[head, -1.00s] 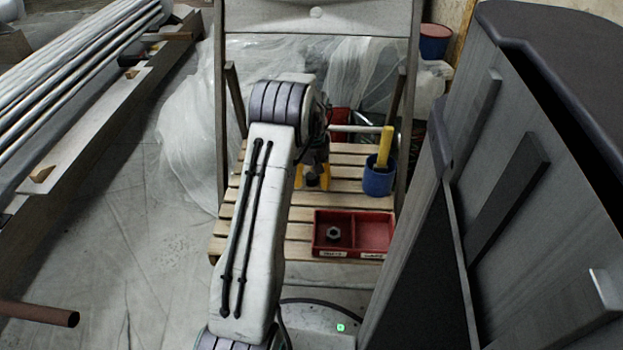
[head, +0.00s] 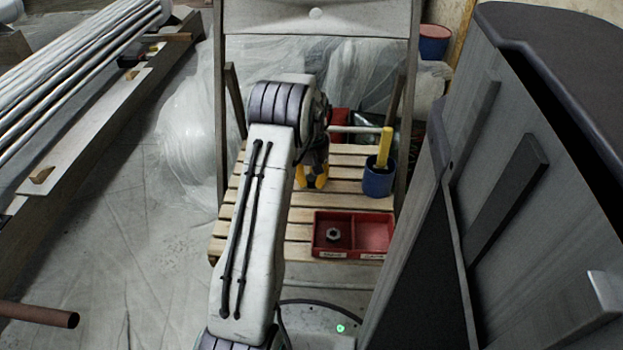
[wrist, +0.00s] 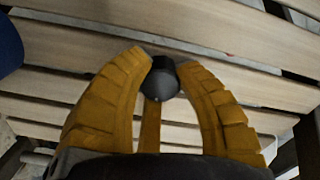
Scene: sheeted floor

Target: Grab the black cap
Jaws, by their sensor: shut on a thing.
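The black cap (wrist: 161,78) is a small, dark, rounded thing in the wrist view. It sits between the yellow fingertips of my gripper (wrist: 164,72), which are shut on it. Wooden slats show beyond and below it. In the head view my gripper (head: 313,178) is a small yellow shape over the slatted wooden chair seat (head: 300,228), partly hidden by my arm. I cannot make out the cap in the head view.
A red two-part tray (head: 375,236) with a nut (head: 333,234) in it stands at the seat's front. A blue cup (head: 378,181) with a yellow handle (head: 385,148) stands right of my gripper. A grey cabinet (head: 520,190) fills the right side. Pipes (head: 80,60) lie at left.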

